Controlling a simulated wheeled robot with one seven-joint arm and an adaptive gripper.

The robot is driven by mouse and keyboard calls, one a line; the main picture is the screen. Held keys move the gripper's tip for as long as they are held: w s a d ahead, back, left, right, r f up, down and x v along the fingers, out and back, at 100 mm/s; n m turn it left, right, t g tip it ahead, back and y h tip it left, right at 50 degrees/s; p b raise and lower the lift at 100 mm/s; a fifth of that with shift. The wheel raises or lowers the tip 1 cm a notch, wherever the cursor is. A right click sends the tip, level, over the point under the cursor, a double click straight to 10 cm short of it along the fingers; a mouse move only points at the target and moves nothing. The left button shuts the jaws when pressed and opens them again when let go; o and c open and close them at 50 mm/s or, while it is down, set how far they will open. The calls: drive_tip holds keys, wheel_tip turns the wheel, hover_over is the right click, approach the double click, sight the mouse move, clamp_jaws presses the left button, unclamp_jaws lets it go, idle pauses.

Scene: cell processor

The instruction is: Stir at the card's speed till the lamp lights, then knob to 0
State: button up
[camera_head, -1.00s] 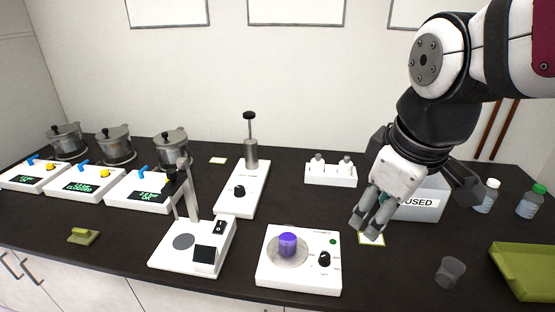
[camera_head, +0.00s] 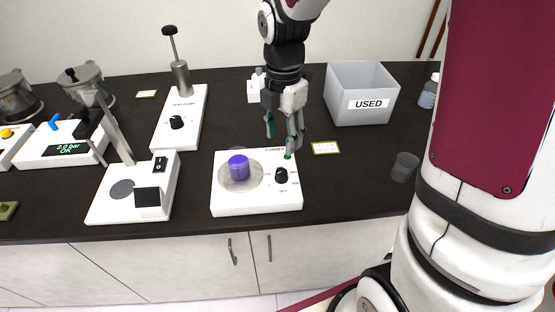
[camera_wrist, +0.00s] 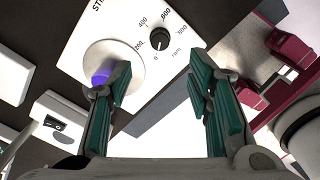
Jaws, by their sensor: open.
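The white stirrer (camera_head: 240,205) stands at the bench front with a purple-filled vessel (camera_head: 239,168) on its round plate. The vessel also shows in the wrist view (camera_wrist: 101,77), partly behind a finger. The black knob (camera_head: 281,175) is at the stirrer's right; in the wrist view the knob (camera_wrist: 160,41) sits in a dial marked 0, 200, 400 and higher. Its exact setting is unclear. A small green lamp (camera_head: 288,156) is behind the knob; whether it is lit is unclear. The card (camera_head: 325,148) lies right of the stirrer, its text unreadable. My gripper (camera_head: 282,134) is open and empty above the stirrer's back right.
A grey bin (camera_head: 362,112) marked USED stands behind the card. A clear cup (camera_head: 404,167) is at the right. A white device with a post (camera_head: 105,205) stands left of the stirrer, and a plunger device (camera_head: 180,120) behind. The dark bench front is clear.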

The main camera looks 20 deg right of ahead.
sight(282, 171)
wheel_tip(282, 171, down, 11)
idle(0.4)
clamp_jaws()
